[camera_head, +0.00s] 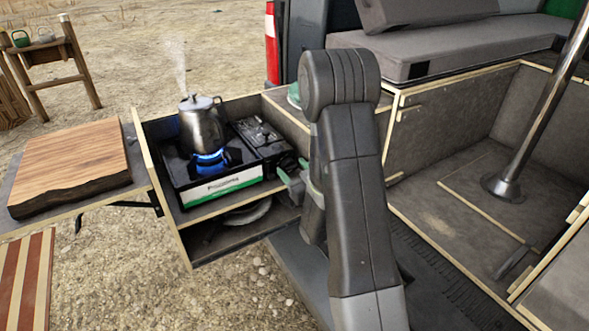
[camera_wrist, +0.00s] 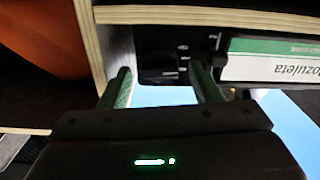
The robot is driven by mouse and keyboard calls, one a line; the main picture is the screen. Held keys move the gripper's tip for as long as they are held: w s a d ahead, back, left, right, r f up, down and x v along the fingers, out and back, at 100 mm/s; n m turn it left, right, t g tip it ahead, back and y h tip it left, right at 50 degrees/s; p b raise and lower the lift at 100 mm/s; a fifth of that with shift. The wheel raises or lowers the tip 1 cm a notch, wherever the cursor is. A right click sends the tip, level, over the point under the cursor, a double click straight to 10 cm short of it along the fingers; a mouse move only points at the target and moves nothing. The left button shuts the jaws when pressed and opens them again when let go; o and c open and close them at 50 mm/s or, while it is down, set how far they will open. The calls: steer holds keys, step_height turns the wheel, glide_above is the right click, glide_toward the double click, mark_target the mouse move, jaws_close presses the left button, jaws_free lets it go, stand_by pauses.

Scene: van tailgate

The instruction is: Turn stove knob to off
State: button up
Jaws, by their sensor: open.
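The stove (camera_head: 222,187) sits in a pull-out wooden drawer, with a blue flame (camera_head: 209,157) burning under a steaming metal kettle (camera_head: 203,127). My gripper (camera_head: 291,178) is at the stove's front right end, partly hidden by my arm. In the wrist view, my gripper (camera_wrist: 161,82) is open, with one finger on each side of a dark round knob (camera_wrist: 157,66) on the black panel. The knob appears just beyond the fingertips; I cannot tell whether they touch it. The knob's setting is too dark to read.
The drawer's wooden side wall (camera_wrist: 92,45) is close beside one finger. A shelf under the stove holds a dark round item. A wooden board (camera_head: 68,166) lies on a side table at left. The van's bench (camera_head: 440,48) is at right.

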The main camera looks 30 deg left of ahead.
steer(key=c, duration=1)
steer(key=shift+f+m+b, duration=0.15)
steer(key=shift+m+b, duration=0.35)
steer(key=shift+b, duration=0.25)
steer(key=m+b, duration=0.2)
steer(key=shift+f+b, duration=0.1)
steer(key=shift+b, duration=0.25)
steer(key=m+b, duration=0.3)
steer(key=shift+w+m, duration=0.1)
steer(key=shift+m, duration=0.2)
steer(key=m+b, duration=0.3)
steer(key=m, duration=0.3)
steer(key=shift+w, duration=0.1)
steer(key=m, duration=0.6)
steer(key=shift+m+b, duration=0.3)
